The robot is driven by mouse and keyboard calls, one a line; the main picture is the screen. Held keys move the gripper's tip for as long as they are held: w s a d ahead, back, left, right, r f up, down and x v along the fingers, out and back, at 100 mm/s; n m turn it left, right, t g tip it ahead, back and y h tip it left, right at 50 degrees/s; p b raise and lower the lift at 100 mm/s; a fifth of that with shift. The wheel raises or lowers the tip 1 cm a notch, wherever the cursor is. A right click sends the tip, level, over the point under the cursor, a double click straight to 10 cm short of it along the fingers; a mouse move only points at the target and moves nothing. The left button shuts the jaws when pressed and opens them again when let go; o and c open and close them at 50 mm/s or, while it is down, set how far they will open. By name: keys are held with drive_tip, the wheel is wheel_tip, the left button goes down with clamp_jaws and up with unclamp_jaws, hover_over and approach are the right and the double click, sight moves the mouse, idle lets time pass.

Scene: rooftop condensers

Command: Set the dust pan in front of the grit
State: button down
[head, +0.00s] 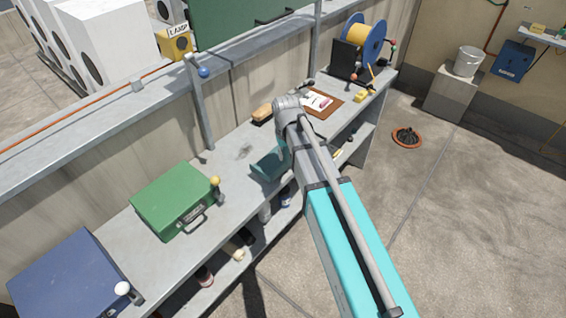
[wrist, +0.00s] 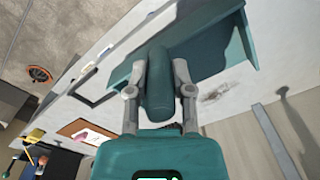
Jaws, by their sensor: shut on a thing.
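The teal dust pan (head: 268,165) is at the front part of the grey workbench in the head view. In the wrist view the pan (wrist: 208,48) fills the upper middle. My gripper (wrist: 159,78) is shut on the pan's rounded handle, with one finger on each side. In the head view my arm hides the handle and the fingers. The grit (head: 244,151) is a dark smudge on the bench, just left of and behind the pan; it also shows in the wrist view (wrist: 214,95), right of the handle. I cannot tell whether the pan touches the bench.
A green case (head: 172,200) and a blue case (head: 68,278) stand on the bench (head: 225,172) to the left. A brush (head: 262,112), a clipboard (head: 322,101) and a cable reel (head: 366,38) are farther right. A wall backs the bench.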

sight(284, 161)
drive_tip(key=shift+w+a+f+b, duration=0.2)
drive_tip(key=shift+w+f+b, duration=0.1)
drive_tip(key=shift+f+b, duration=1.7)
drive_tip(key=shift+b, duration=0.05)
drive_tip(key=shift+f, duration=0.15)
drive_tip(key=c, duration=0.5)
unclamp_jaws()
drive_tip(key=shift+r, duration=0.25)
wheel_tip(284, 161, up, 12)
drive_tip(key=p, duration=1.2)
drive_tip(key=shift+f, duration=0.1)
